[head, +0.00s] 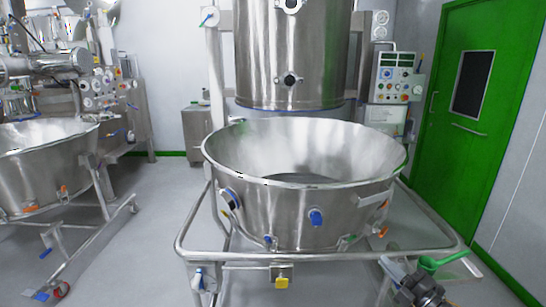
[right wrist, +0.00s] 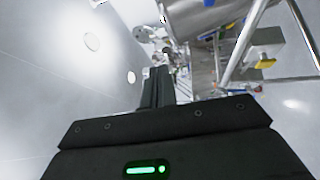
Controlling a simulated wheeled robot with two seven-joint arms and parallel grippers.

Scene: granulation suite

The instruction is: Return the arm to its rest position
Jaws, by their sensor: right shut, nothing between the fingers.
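My right gripper (right wrist: 158,76) shows in the right wrist view as a dark body with a lit green strip. Its fingers are together and hold nothing. They point towards the steel frame of the bowl trolley, apart from it as far as I can see. In the head view a dark grey jointed part shows at the bottom right edge, below the trolley's rail; I cannot tell whether it is my right arm. My left gripper is in neither view.
A large steel bowl (head: 305,212) stands on a tubular trolley rail (head: 345,256) right ahead, under a steel cylinder (head: 290,60). Another steel bowl (head: 45,165) stands at the left. A control panel (head: 394,78) and green door (head: 465,110) are at the right. Grey floor is free between the bowls.

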